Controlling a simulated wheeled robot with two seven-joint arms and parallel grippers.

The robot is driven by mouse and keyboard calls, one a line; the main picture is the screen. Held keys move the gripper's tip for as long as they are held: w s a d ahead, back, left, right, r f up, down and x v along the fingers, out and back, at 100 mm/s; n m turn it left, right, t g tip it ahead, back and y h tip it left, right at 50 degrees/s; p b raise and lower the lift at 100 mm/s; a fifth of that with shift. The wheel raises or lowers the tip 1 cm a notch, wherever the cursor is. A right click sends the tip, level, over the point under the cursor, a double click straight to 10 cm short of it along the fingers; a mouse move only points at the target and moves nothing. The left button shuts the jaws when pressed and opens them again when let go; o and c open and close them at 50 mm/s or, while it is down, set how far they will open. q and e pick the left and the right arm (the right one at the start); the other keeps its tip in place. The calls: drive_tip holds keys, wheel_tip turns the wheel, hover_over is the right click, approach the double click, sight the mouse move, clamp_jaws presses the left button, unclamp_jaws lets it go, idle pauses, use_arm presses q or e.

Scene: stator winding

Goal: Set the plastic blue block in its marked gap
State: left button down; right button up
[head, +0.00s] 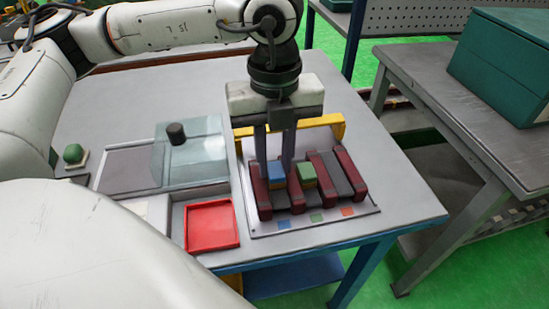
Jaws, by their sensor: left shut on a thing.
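The blue block (276,170) is at the leftmost gap of the row of dark red teeth (348,172), with a yellowish layer showing below its blue top. My left gripper (276,168) comes down from above, its two fingers on either side of the block, shut on it. I cannot tell whether the block rests on the gap's floor. A blue mark (284,225) on the base plate lies in front of this gap. A green block (307,174) sits in the gap to the right. My right gripper is not in view.
Green and orange marks (347,211) are also on the plate. A yellow bar (333,122) stands behind the teeth. A red tray (211,225) and a clear lid with a dark knob (176,133) are to the left. The table's right side is clear.

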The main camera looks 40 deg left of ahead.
sight(274, 168)
use_arm(q)
drive_tip(key=c, duration=1.2)
unclamp_jaws()
drive_tip(key=shift+r+p, duration=2.15)
drive_tip(key=shift+r, duration=1.35)
drive_tip(key=shift+s+f, duration=0.1)
